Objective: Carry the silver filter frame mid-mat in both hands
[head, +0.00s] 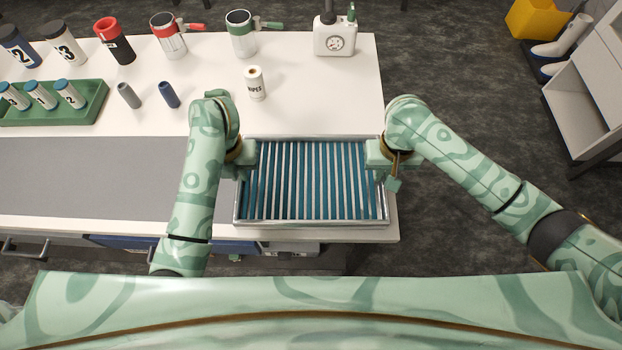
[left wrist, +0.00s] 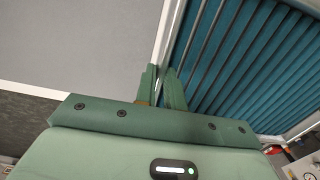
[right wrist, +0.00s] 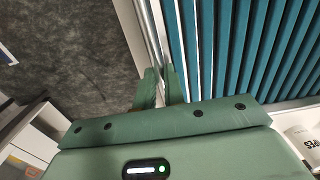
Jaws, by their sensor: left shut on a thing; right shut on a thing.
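The silver filter frame (head: 312,222) has blue-teal pleats behind thin silver bars. It is at the right end of the bench, to the right of the grey mat (head: 95,178). My left gripper (head: 245,158) is shut on the frame's left side rail, and its fingers straddle the rail in the left wrist view (left wrist: 163,88). My right gripper (head: 378,158) is shut on the right side rail, also seen in the right wrist view (right wrist: 160,88). Whether the frame touches the bench is hard to tell. My left forearm covers part of the mat's right end.
A wipes roll (head: 255,83) stands behind the frame. A green tray (head: 95,115) with several vials, two small cylinders (head: 169,95) and several jars and mugs (head: 168,37) line the back left. The mat's visible surface is clear.

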